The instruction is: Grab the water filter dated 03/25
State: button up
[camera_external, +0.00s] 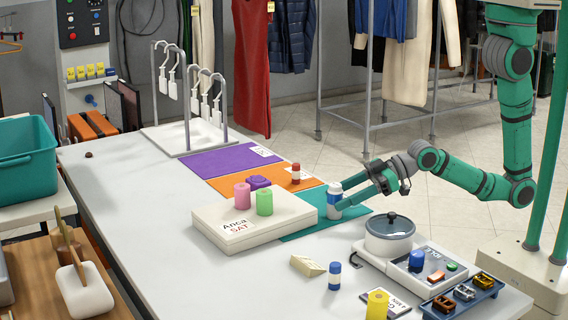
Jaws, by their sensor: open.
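One white-and-blue cylinder (333,201) stands upright on the teal mat (298,232), to the right of the white box. The other white-and-blue cylinder (335,276) stands on the bare table nearer the camera. My gripper (345,201) is low over the table, reaching in from the right. Its teal fingers are open at the cylinder on the mat. I cannot tell whether they touch it.
A white box (272,228) with pink and green spools lies left of my gripper. A lidded pot (389,236) stands close in front, beside a tray with a blue cylinder. A cream wedge (307,266) and a yellow spool (377,305) are nearer.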

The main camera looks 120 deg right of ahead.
jog(key=shift+x, duration=1.15)
jog(key=c, duration=1.2)
jog(key=shift+r, duration=0.1)
